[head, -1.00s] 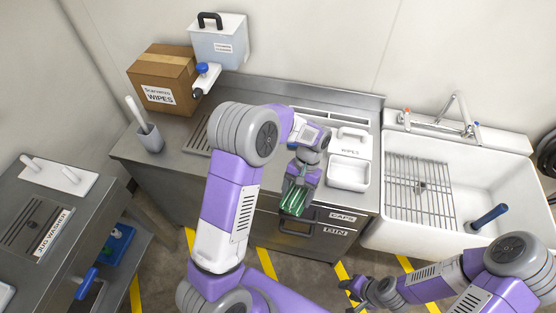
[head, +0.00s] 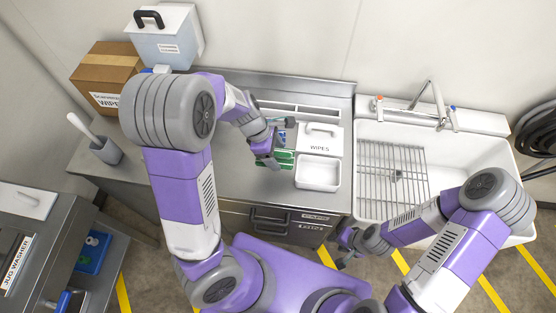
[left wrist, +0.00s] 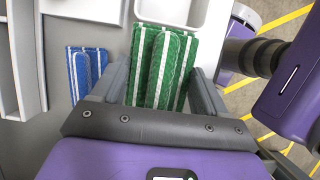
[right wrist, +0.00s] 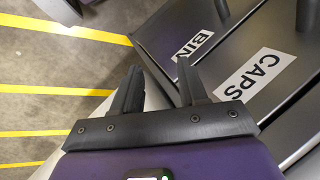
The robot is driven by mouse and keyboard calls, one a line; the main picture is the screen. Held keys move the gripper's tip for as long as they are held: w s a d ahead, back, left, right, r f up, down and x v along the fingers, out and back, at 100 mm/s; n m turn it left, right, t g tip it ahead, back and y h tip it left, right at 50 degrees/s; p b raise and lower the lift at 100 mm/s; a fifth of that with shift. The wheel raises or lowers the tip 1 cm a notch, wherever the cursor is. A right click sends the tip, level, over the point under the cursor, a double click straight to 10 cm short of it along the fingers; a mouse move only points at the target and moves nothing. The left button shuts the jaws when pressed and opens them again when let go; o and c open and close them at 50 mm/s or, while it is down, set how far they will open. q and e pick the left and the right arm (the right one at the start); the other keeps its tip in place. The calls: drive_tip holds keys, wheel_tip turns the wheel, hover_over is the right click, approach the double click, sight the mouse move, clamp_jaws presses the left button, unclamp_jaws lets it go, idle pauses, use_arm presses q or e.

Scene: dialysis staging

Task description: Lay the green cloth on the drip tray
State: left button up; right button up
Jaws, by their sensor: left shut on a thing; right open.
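My left gripper (head: 266,158) is shut on the green cloth (head: 284,159), which has white stripes and hangs in folds between the fingers. In the head view it is over the steel counter, left of a white open bin. The left wrist view shows the cloth (left wrist: 160,70) between the two fingers (left wrist: 160,80). My right gripper (head: 343,250) is open and empty in front of the counter; its fingers (right wrist: 160,75) show apart in the right wrist view. I cannot make out the drip tray now; my left arm covers much of the left counter.
A blue cloth (left wrist: 85,72) lies on the counter beside the green one. The open white bin (head: 318,186) and lidded WIPES box (head: 320,138) stand right of the gripper.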

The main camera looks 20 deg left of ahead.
use_arm(q)
wheel_tip(320, 180, down, 8)
drive_tip(key=b, duration=0.3)
drive_tip(key=shift+r+b, duration=0.1)
drive_tip(key=shift+b, duration=0.3)
drive_tip(key=shift+r, duration=0.1)
drive_tip(key=o, duration=1.1)
drive_tip(key=shift+s+f, duration=0.1)
drive_tip(key=shift+f, duration=0.1)
drive_tip(key=shift+r, duration=0.1)
